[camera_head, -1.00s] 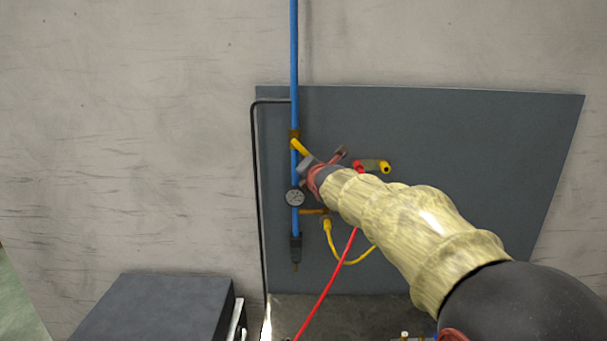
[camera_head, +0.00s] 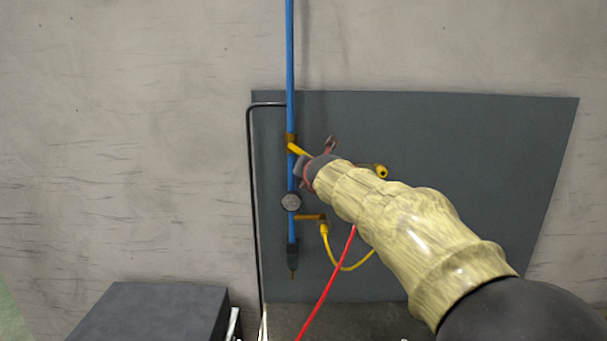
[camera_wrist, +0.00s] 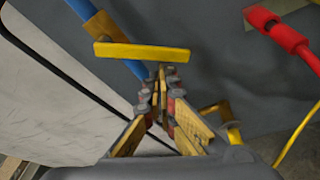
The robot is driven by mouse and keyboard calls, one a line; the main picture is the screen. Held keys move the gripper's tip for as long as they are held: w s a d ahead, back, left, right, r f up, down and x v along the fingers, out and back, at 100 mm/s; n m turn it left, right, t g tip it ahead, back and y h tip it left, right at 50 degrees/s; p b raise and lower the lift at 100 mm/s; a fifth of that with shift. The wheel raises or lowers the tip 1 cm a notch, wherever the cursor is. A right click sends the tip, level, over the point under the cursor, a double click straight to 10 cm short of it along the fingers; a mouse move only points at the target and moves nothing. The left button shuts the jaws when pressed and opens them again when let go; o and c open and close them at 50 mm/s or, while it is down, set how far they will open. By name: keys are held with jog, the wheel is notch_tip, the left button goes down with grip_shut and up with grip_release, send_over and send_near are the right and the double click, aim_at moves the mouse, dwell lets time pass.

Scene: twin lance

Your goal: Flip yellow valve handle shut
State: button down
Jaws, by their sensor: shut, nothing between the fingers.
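The yellow valve handle (camera_head: 298,150) sits on a brass valve body (camera_head: 291,138) on the vertical blue pipe (camera_head: 291,60). In the head view it slants down to the right, its far end close to my gripper. In the wrist view the handle (camera_wrist: 145,52) lies as a bar across the blue pipe, angled away from the pipe's line. My gripper (camera_wrist: 166,74) is shut and empty, its fingertips just below the handle's right half in that picture. I cannot tell whether they touch it. In the head view my gripper (camera_head: 304,172) is partly hidden by my arm.
A red hose (camera_head: 327,292) hangs in front of the dark panel (camera_head: 480,170). A red connector (camera_wrist: 285,37) is to the right. A dark box (camera_head: 150,310) stands lower left.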

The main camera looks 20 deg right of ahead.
jog(key=d+r+n+p, duration=0.1)
jog(key=r+n+h+p, duration=0.1)
jog(key=p, duration=0.1)
jog(key=s+d+r+n+p, duration=0.1)
jog(key=p, duration=0.1)
jog(key=shift+d+r+g+h, duration=0.3)
jog(key=shift+d+g+h, duration=0.05)
jog(key=shift+g+h, duration=0.05)
jog(key=shift+p, duration=0.35)
jog(key=shift+w+f, duration=0.1)
dwell(0.4)
notch_tip(320, 180, down, 4)
jog(key=b, duration=0.4)
jog(key=p+v, duration=0.1)
jog(key=v, duration=0.9)
jog(key=shift+p, duration=0.3)
jog(key=shift+a, duration=0.1)
